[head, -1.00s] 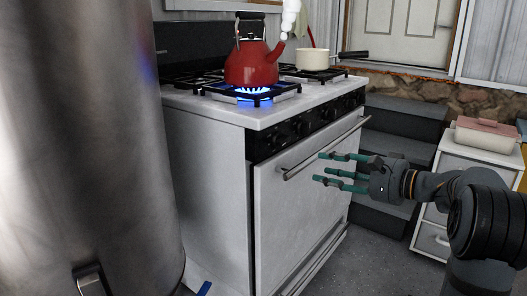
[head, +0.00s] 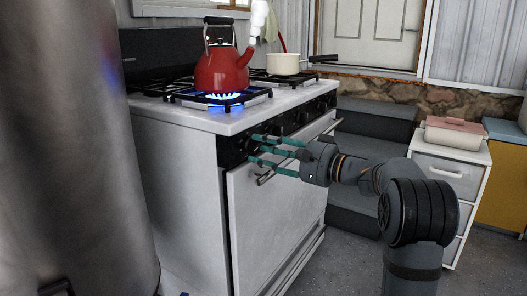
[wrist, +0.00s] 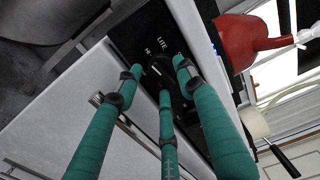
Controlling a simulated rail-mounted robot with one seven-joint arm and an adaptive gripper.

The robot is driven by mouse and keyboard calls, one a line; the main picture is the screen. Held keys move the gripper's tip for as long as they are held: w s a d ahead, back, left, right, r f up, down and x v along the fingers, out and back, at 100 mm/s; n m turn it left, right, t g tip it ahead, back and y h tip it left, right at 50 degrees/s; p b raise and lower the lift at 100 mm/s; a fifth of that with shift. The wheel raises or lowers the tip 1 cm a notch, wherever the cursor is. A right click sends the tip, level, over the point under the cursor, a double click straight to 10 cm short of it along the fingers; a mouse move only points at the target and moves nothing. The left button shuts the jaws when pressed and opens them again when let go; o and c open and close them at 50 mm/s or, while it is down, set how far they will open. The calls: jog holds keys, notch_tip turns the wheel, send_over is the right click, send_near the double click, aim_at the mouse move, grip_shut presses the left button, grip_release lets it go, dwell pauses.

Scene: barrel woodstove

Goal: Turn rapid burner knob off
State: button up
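The rapid burner knob (wrist: 157,73) appears to be the dark knob with a white mark in the wrist view, on the black control panel beside the printed words "LITE" and "HI". In the head view my gripper's fingers cover this part of the panel (head: 232,152). My gripper (head: 252,147) has its green fingers spread apart, with the tips at the panel's near left end. In the wrist view the fingertips stand around the knob; contact cannot be told. A blue flame (head: 222,97) burns under the red kettle (head: 222,72).
The white stove (head: 180,165) has an oven handle (head: 300,148) just below my fingers. A large metal barrel (head: 70,150) fills the left side. Drawers (head: 446,185) stand at the right.

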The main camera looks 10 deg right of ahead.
jog(key=shift+a, duration=0.1)
jog(key=shift+c, duration=0.9)
jog(key=c, duration=0.8)
grip_shut()
